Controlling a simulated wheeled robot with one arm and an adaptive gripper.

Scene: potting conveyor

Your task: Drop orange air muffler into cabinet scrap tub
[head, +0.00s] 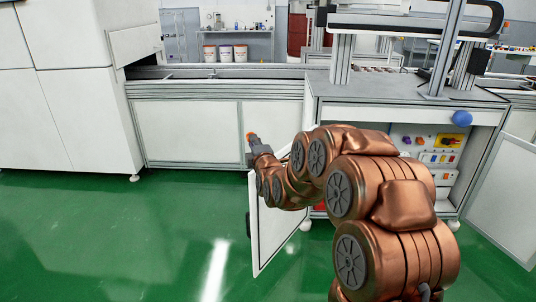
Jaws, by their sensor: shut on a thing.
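My gripper (253,141) is at the end of my copper-coloured arm, left of the open cabinet and in front of the white conveyor panels. It is shut on a small orange piece (249,134), the air muffler, of which only the tip shows. The cabinet (408,113) under the machine frame stands open. My arm covers much of its inside. A small red patch (319,207) shows low at the cabinet's left, beside my arm; I cannot tell whether it is the scrap tub.
An open white door (268,236) stands out at the cabinet's left, below my gripper. Another open door (508,198) is at the right. Electrical parts (440,157) fill the cabinet's right side. A blue knob (462,118) sits on the frame. Green floor at left is clear.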

